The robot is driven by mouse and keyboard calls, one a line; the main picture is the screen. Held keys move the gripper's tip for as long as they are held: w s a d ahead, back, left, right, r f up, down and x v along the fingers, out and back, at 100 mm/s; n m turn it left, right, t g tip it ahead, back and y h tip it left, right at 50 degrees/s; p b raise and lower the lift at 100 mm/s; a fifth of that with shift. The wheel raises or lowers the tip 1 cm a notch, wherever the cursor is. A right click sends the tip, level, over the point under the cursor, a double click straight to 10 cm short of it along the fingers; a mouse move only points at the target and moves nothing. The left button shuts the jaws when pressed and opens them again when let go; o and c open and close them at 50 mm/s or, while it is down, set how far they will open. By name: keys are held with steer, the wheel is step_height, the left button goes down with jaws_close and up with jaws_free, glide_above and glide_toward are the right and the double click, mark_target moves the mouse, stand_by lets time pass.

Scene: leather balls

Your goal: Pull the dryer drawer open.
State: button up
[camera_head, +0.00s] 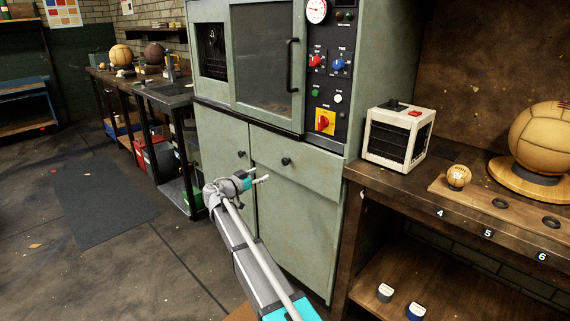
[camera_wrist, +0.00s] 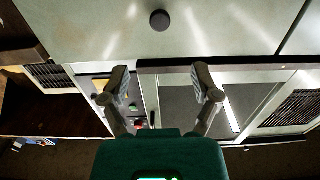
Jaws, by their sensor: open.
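The pale green dryer (camera_head: 268,60) stands in the middle of the head view. Its drawer (camera_head: 315,181) is below the glass door and looks flush with the cabinet. A round black knob (camera_head: 286,161) is on the drawer front, and the knob also shows at the top of the wrist view (camera_wrist: 160,19). My gripper (camera_head: 262,180) is in front of the cabinet, just below and left of the knob in the picture. In the wrist view my gripper (camera_wrist: 160,82) has its two fingers wide apart with nothing between them. The knob lies beyond the fingertips, apart from them.
A control panel (camera_head: 330,72) with switches sits above the drawer. To the right, a wooden bench (camera_head: 395,182) carries a cream box (camera_head: 398,135), a small ball (camera_head: 458,177) and a large ball (camera_head: 545,140). A second knob (camera_head: 241,154) is on the left cupboard door. Floor at left is mostly clear.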

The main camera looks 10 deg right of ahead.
mark_target(284, 163)
steer(key=x, duration=1.3)
steer(key=shift+w+d, duration=0.1)
jaws_close()
